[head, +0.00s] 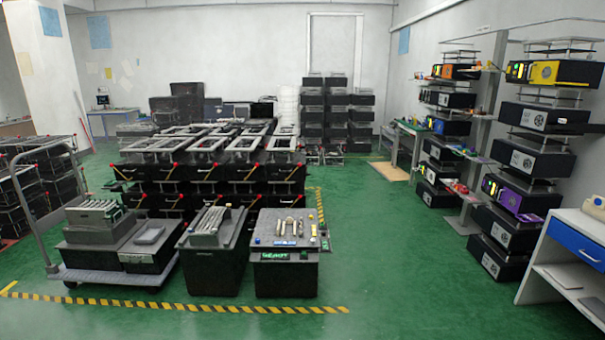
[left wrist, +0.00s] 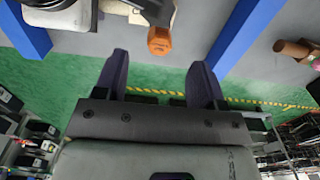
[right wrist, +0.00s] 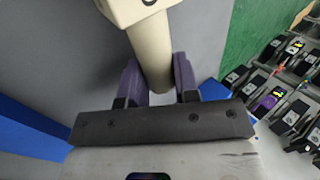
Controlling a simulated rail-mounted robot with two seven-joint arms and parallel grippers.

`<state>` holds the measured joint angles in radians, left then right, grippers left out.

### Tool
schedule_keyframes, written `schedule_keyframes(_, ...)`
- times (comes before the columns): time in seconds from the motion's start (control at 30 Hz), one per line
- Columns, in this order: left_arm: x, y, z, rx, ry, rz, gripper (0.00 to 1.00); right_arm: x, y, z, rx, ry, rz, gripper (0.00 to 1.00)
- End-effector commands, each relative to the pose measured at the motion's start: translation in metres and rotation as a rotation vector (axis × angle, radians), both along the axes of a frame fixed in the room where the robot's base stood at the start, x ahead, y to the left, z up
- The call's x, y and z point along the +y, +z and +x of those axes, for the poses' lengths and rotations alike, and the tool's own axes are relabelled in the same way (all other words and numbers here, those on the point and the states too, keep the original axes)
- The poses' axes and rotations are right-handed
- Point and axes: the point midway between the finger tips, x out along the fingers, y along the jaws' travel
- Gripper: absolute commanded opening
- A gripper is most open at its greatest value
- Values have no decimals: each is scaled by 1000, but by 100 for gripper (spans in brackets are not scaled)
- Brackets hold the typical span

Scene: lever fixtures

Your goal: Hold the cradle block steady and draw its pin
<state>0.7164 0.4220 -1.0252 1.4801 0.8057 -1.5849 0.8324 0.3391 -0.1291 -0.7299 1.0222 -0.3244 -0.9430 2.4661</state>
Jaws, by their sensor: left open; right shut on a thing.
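In the left wrist view my left gripper (left wrist: 159,60) is open, with nothing between its fingers. An orange faceted knob (left wrist: 161,41) stands just beyond its fingertips, beside a pale and black fixture (left wrist: 122,8) cut off by the top edge. In the right wrist view my right gripper (right wrist: 155,64) is shut on a cream round rod (right wrist: 151,48). The rod joins a wider cream piece (right wrist: 140,8) at the top edge. I cannot tell which of these parts are the cradle block and its pin. Neither gripper shows in the head view.
Blue bars (left wrist: 241,38) border the grey surface in the left wrist view. A brown cylinder (left wrist: 292,48) lies to the right there. In the head view, a cart (head: 110,274) and black crates stand left of open green floor (head: 420,270). A white bench (head: 568,252) stands at right.

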Motion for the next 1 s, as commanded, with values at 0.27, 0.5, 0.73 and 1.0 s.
schedule_keyframes(0.27,0,0,0,0,0,0,64,0,0,0,-1,1,1,0)
schedule_keyframes(0.5,-1,-4,-3,8,-1,-1,57,0,0,0,0,0,0,0)
schedule_keyframes(0.73,-35,10,-6,2,41,-134,57,0,0,0,0,0,0,0)
schedule_keyframes(1.0,-11,67,14,-39,326,-97,57,-2,0,0,0,-1,-1,0)
